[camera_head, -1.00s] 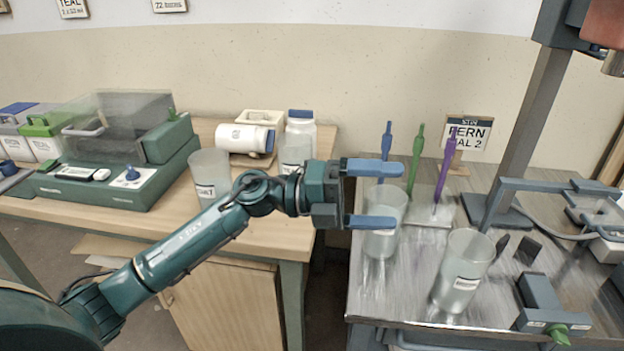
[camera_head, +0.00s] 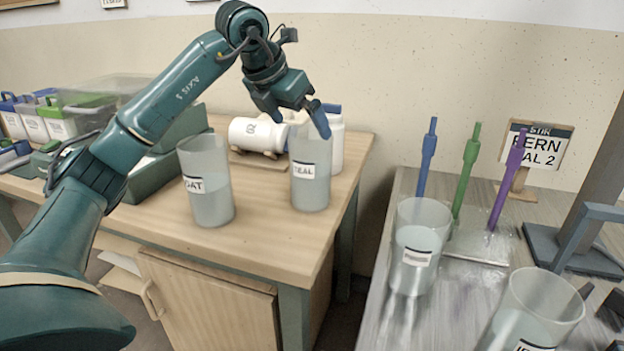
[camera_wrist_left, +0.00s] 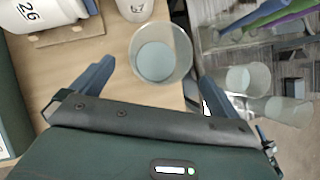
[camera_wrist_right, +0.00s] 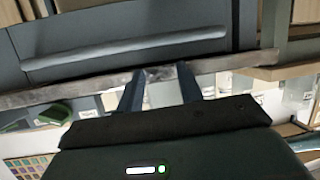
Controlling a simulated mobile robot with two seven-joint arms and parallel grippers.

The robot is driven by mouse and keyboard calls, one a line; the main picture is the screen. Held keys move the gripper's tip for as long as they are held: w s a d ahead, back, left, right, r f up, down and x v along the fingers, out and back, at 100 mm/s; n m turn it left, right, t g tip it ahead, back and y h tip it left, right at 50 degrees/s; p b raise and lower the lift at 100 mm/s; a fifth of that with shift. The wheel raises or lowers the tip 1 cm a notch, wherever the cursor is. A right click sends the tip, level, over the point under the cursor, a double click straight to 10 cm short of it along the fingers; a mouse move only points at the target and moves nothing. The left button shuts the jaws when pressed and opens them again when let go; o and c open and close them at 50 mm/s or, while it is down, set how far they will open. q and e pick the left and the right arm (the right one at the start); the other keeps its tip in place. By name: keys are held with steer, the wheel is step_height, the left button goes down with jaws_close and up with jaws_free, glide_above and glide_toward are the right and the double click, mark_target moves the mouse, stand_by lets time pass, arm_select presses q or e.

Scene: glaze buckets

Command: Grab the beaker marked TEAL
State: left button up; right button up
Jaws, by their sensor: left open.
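The TEAL beaker (camera_head: 310,190) is a frosted cup with a white label, upright near the right edge of the wooden table. My left gripper (camera_head: 297,113) is open above it, pointing down, with one finger in front of its rim. In the left wrist view the beaker (camera_wrist_left: 160,58) is seen from above, between and beyond the spread fingers (camera_wrist_left: 158,82), with nothing gripped. My right gripper (camera_wrist_right: 162,80) shows only in its own wrist view, its fingers apart and empty.
A similar beaker (camera_head: 208,185), label partly readable, stands left of TEAL. A white bottle (camera_head: 336,145) is close behind TEAL, and a white jar (camera_head: 252,134) lies on its side. Two beakers (camera_head: 418,245) (camera_head: 532,312) stand on the metal bench. A gap separates the tables.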

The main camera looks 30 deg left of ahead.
mark_target(311, 169)
arm_select(q)
steer(key=x, duration=0.3)
steer(key=b+x, duration=0.1)
steer(key=x, duration=0.3)
steer(key=shift+w, duration=0.55)
arm_select(e)
steer(key=shift+w+a+t, duration=0.1)
steer(key=shift+w+t, duration=0.3)
steer(key=shift+t, duration=0.2)
arm_select(q)
steer(key=c, duration=1.8)
